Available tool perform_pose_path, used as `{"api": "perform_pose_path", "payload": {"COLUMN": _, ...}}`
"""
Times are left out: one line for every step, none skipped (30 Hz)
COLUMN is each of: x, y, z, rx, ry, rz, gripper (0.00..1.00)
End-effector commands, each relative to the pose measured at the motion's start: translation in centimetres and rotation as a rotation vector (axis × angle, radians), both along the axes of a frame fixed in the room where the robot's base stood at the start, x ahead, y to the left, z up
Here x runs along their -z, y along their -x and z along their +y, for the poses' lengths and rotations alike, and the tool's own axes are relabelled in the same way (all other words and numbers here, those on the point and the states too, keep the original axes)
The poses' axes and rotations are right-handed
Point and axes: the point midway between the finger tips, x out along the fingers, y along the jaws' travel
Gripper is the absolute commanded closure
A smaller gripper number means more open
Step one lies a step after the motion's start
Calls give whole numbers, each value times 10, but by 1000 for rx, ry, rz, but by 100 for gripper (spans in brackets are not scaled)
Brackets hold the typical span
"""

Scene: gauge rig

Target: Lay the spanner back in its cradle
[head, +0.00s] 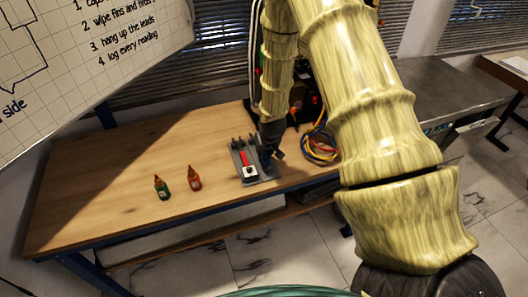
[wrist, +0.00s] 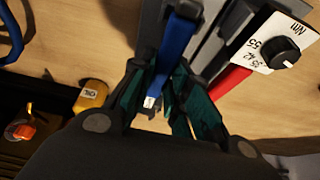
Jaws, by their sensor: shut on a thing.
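The grey cradle (head: 262,178) lies on the wooden bench, with short uprights at its far end. It also shows in the wrist view (wrist: 208,50). My gripper (head: 271,150) is low at the cradle's right side. In the wrist view my gripper (wrist: 160,82) has its teal pads closed around a blue bar with a pale end, which looks like the spanner (wrist: 178,45). The bar runs along the cradle's grey body, under or against a dark part at the top. I cannot tell whether it rests in the cradle. The head view hides the spanner behind my gripper.
A red bar (head: 243,158) and a white dial plate with a black knob (head: 250,173) are on the cradle's left. Coiled cables (head: 320,147) lie right. A yellow oil bottle (wrist: 91,97) shows in the wrist view.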

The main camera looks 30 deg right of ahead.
Motion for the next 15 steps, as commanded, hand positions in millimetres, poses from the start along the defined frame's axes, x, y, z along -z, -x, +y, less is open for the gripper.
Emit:
{"api": "perform_pose_path", "payload": {"x": 1, "y": 0, "z": 0, "rx": 0, "ry": 0, "rz": 0, "gripper": 100}}
{"api": "perform_pose_path", "payload": {"x": 2, "y": 0, "z": 0, "rx": 0, "ry": 0, "rz": 0, "gripper": 100}}
{"api": "perform_pose_path", "payload": {"x": 2, "y": 0, "z": 0, "rx": 0, "ry": 0, "rz": 0, "gripper": 100}}
{"api": "perform_pose_path", "payload": {"x": 3, "y": 0, "z": 0, "rx": 0, "ry": 0, "rz": 0, "gripper": 100}}
{"api": "perform_pose_path", "payload": {"x": 3, "y": 0, "z": 0, "rx": 0, "ry": 0, "rz": 0, "gripper": 100}}
{"api": "perform_pose_path", "payload": {"x": 4, "y": 0, "z": 0, "rx": 0, "ry": 0, "rz": 0, "gripper": 100}}
{"api": "perform_pose_path", "payload": {"x": 4, "y": 0, "z": 0, "rx": 0, "ry": 0, "rz": -1, "gripper": 100}}
{"api": "perform_pose_path", "payload": {"x": 4, "y": 0, "z": 0, "rx": 0, "ry": 0, "rz": 0, "gripper": 100}}
{"api": "perform_pose_path", "payload": {"x": 5, "y": 0, "z": 0, "rx": 0, "ry": 0, "rz": 0, "gripper": 100}}
{"api": "perform_pose_path", "payload": {"x": 6, "y": 0, "z": 0, "rx": 0, "ry": 0, "rz": 0, "gripper": 100}}
{"api": "perform_pose_path", "payload": {"x": 6, "y": 0, "z": 0, "rx": 0, "ry": 0, "rz": 0, "gripper": 100}}
{"api": "perform_pose_path", "payload": {"x": 6, "y": 0, "z": 0, "rx": 0, "ry": 0, "rz": -1, "gripper": 100}}
{"api": "perform_pose_path", "payload": {"x": 6, "y": 0, "z": 0, "rx": 0, "ry": 0, "rz": -1, "gripper": 100}}
{"api": "perform_pose_path", "payload": {"x": 6, "y": 0, "z": 0, "rx": 0, "ry": 0, "rz": -1, "gripper": 100}}
{"api": "perform_pose_path", "payload": {"x": 6, "y": 0, "z": 0, "rx": 0, "ry": 0, "rz": -1, "gripper": 100}}
